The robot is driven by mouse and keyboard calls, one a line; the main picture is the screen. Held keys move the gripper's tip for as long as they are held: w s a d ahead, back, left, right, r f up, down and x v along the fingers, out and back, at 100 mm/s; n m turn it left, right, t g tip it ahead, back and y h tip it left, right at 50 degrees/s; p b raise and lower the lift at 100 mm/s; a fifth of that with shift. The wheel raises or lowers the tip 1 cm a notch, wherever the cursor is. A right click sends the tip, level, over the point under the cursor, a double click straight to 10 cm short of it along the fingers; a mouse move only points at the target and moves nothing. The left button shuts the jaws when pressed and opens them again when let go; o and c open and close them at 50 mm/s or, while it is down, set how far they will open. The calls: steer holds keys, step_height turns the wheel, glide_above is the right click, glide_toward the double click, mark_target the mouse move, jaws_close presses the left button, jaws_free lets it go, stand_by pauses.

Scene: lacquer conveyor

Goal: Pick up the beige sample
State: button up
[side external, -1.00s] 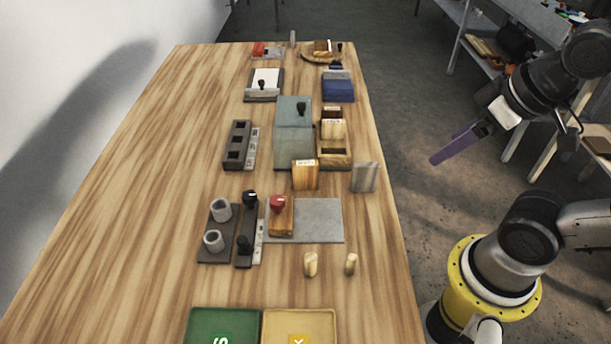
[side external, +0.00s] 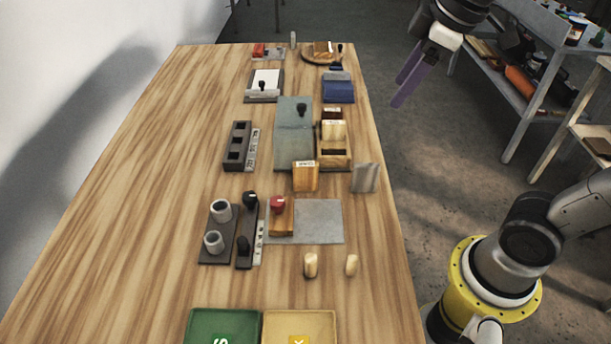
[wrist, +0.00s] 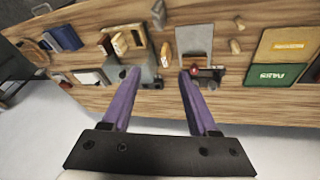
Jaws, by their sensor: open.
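Two small beige upright pieces stand near the table's right edge, in front of the grey plate: a left one (side external: 311,265) and a right one (side external: 351,265). I cannot tell which is the beige sample. In the wrist view, two small beige pieces show at the upper right, one lower (wrist: 235,46) and one nearer the top edge (wrist: 240,22). My gripper (side external: 404,88) has long purple fingers, apart and empty, raised off the table's right side, well behind both pieces. In the wrist view, my gripper (wrist: 160,75) has nothing between its fingers.
A grey plate (side external: 320,222) bears a red-knobbed wooden stamp (side external: 281,218). Green (side external: 225,322) and yellow (side external: 300,325) trays lie at the near edge. A wooden block (side external: 305,177) and a grey upright block (side external: 365,178) stand behind the plate. The table's left side is clear.

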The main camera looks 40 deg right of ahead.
steer(key=w+a+f+n+g, duration=0.1)
steer(key=w+a+n, duration=0.1)
steer(key=w, duration=0.5)
steer(key=n+g, duration=0.2)
steer(key=g, duration=0.1)
glide_above(306, 164)
step_height(306, 164, down, 10)
steer(key=f, duration=0.9)
steer(key=shift+w+a+f, duration=0.1)
steer(key=shift+w+f, duration=0.1)
steer(key=shift+f, duration=0.05)
steer(key=shift+s+f, duration=0.15)
steer(key=shift+f, duration=2.7)
steer(key=shift+c, duration=0.3)
jaws_close()
